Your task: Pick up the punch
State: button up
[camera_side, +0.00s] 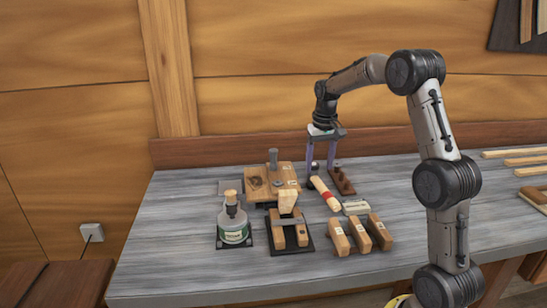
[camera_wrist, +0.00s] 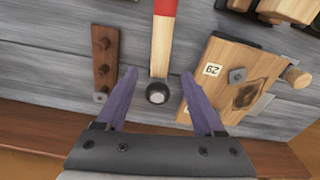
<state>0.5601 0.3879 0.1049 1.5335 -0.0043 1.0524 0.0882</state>
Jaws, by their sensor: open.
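The punch looks to be the wooden rod with a red band (camera_side: 326,194) lying on the bench. In the wrist view its pale wooden shaft (camera_wrist: 161,48) runs down from the top edge to a dark, round metal end. My gripper (camera_side: 322,168) is open with purple fingers. In the wrist view the gripper (camera_wrist: 159,76) has one finger on each side of the shaft near the dark end, with gaps on both sides. I cannot tell the exact height of the fingertips above the bench.
A dark peg strip (camera_wrist: 105,60) lies close left of the fingers. A wooden board (camera_wrist: 228,70) with a metal post is close right. A labelled bottle (camera_side: 234,226), a clamp-like wooden block (camera_side: 290,232) and several wooden blocks (camera_side: 361,234) stand nearer the bench front.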

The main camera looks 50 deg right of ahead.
jog(key=shift+m, duration=0.3)
jog(key=shift+m+h, duration=0.6)
jog(key=shift+m, duration=0.2)
jog(key=w+r, duration=0.2)
jog(key=r, duration=0.1)
jog(key=w+r, duration=0.1)
jog(key=shift+w+d+r, duration=0.1)
jog(key=shift+d+r, duration=0.05)
jog(key=shift+d, duration=0.25)
jog(key=w+a+r+t+h, duration=0.1)
jog(key=w+a+r, duration=0.1)
jog(key=w+r, duration=0.1)
jog(key=t, duration=0.2)
send_near(274, 150)
jog(key=shift+n+h, duration=0.3)
jog(key=x, duration=0.6)
jog(key=shift+w+a+f, duration=0.2)
jog(key=shift+a+f, duration=0.05)
jog(key=shift+x, duration=2.6)
jog(key=shift+s+a, duration=0.1)
jog(key=shift+s, duration=0.15)
grip_shut()
